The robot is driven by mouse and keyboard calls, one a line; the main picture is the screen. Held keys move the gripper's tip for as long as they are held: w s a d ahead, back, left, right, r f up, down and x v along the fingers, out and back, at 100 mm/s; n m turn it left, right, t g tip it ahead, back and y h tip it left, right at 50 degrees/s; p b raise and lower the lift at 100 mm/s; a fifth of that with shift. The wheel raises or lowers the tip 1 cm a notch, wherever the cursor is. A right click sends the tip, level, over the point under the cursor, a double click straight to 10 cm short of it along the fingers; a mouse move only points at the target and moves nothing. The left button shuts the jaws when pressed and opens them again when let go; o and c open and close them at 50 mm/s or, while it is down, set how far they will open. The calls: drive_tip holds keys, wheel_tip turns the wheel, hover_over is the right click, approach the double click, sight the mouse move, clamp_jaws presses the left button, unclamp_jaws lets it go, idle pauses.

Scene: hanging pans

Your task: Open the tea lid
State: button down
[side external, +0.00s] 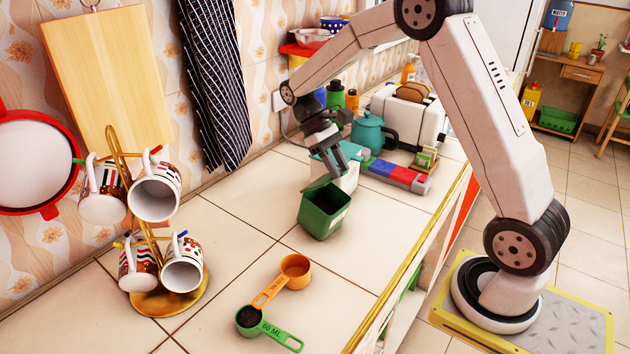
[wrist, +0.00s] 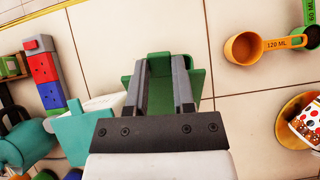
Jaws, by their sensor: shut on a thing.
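The green tea box (side external: 322,216) stands on the tiled counter, with a label on its right side. Its lid (side external: 318,183) is at the back top edge and looks tilted up, leaving a dark gap at the front. My gripper (side external: 335,168) reaches down from behind the box, with its fingers at the lid. In the wrist view the green tea box (wrist: 195,80) lies beyond and around my gripper (wrist: 166,62), and green shows between the two fingers. The fingers stand apart, shut on the lid; the exact contact is partly hidden.
A white box with a teal lid (wrist: 82,122) stands close behind. Measuring spoons (side external: 280,285) and a mug rack (side external: 165,300) are in front. Counter left of the box is clear.

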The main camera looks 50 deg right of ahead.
idle(0.8)
drive_tip(key=shift+c, duration=2.2)
unclamp_jaws()
drive_tip(key=shift+r, duration=0.1)
drive_tip(key=v, duration=0.7)
drive_tip(key=shift+w+r, duration=0.2)
drive_tip(key=shift+w, duration=0.05)
